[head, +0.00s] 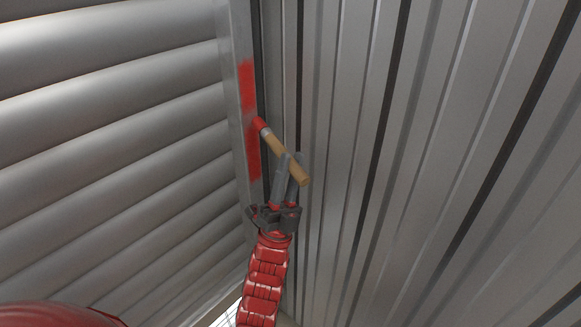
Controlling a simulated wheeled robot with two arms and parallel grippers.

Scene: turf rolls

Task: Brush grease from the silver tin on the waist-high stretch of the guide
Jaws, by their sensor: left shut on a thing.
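The guide (236,50) is a grey metal upright rail between the slatted shutter and the ribbed wall. Red grease (253,165) marks its face in two patches, an upper one and a lower one, with a barer gap between them. My left gripper (290,160) is shut on the wooden handle of a brush (287,158). The brush is tilted, its red-coated tip up and to the left, at or very near the guide beside the lower patch; I cannot tell if it touches. The silver tin and my right gripper are not in view.
A shutter of wide grey slats (110,120) fills the left side. A ribbed grey metal wall (430,150) fills the right side, close to the brush handle. A small bright gap shows low down near my arm.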

